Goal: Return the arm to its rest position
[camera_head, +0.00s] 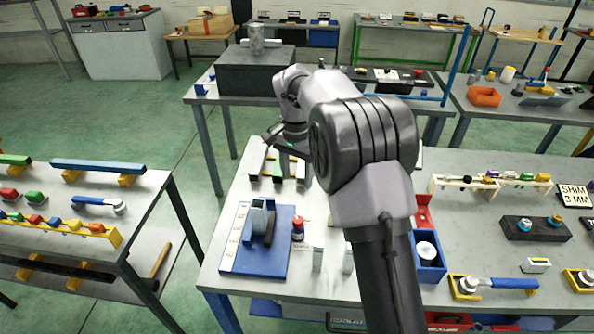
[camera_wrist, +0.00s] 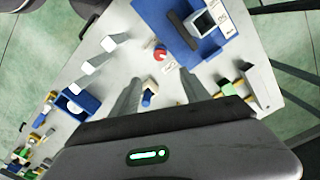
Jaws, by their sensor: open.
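My arm (camera_head: 360,140) rises from the bottom of the head view and bends over the middle table. My gripper is mostly hidden behind the arm in the head view. In the wrist view my gripper (camera_wrist: 160,76) shows two grey fingers spread apart with nothing between them. It is above the table top, which shows below the fingers. A small blue and white item (camera_wrist: 148,95) lies on the table under the gap.
The middle table (camera_head: 325,285) holds a blue board (camera_head: 262,262) with a grey block on it, a red-topped container (camera_head: 298,230), and a blue bin (camera_head: 430,272). A side table (camera_head: 150,190) stands left. Green floor (camera_head: 120,120) is open between the left and back tables.

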